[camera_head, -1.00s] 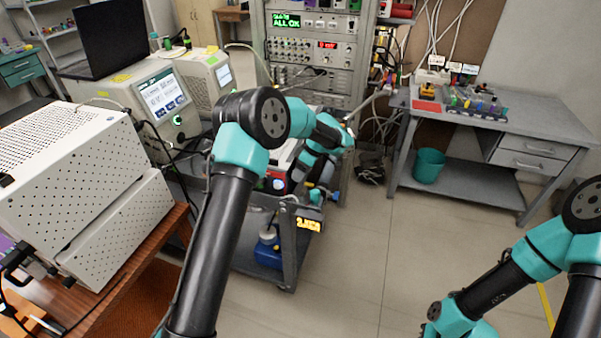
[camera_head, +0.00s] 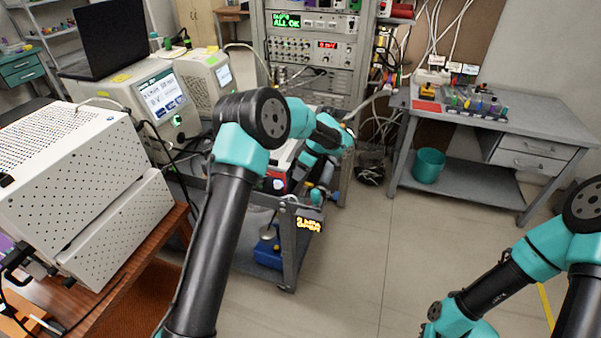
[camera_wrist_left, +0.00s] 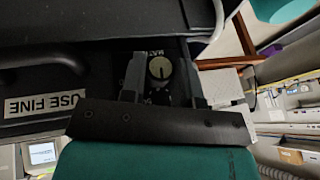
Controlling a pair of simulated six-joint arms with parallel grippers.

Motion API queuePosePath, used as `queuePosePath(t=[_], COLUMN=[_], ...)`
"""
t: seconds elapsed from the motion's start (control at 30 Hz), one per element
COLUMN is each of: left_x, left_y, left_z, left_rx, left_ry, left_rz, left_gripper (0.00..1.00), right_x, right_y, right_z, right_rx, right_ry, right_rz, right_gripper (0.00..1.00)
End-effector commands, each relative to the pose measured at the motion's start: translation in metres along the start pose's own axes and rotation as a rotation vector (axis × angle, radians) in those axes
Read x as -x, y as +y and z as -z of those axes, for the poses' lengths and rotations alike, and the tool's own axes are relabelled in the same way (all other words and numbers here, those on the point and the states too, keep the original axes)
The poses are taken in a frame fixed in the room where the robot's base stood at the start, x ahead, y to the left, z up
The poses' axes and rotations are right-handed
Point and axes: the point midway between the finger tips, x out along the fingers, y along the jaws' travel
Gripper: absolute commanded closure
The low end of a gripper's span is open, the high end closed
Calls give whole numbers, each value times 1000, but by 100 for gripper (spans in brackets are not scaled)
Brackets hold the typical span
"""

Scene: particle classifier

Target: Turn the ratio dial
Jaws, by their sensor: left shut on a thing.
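The ratio dial (camera_wrist_left: 160,68), a pale round knob with a dark mark across its face, sits on a dark panel in the left wrist view. My left gripper (camera_wrist_left: 162,78) has one finger on each side of the dial and is shut on it. Lettering beside the dial is partly hidden. In the head view my left arm reaches over the cart, and its bent links hide the dial and fingertips. My right arm is at the lower right, with its gripper outside the picture.
A white perforated box (camera_head: 75,180) stands left. A workbench (camera_head: 545,122) and teal bin (camera_head: 429,165) stand right. Floor between is clear.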

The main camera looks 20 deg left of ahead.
Motion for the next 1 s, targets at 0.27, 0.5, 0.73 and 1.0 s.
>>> queuePosePath(t=[0.27, 0.5, 0.73, 1.0], left_x=[0, -1, -1, -2], left_y=[2, 4, 7, 8], left_z=[0, -1, -1, -1], left_rx=[-27, -83, -150, -210], left_ry=[0, 1, 3, 4], left_rz=[69, 208, 369, 515], left_gripper=[94, 94, 94, 94], right_x=[0, 0, 0, 0], right_y=[0, 0, 0, 0], right_z=[0, 0, 0, 0], right_rx=[0, 0, 0, 0], right_ry=[0, 0, 0, 0], right_rz=[0, 0, 0, 0], right_gripper=[100, 100, 100, 100])
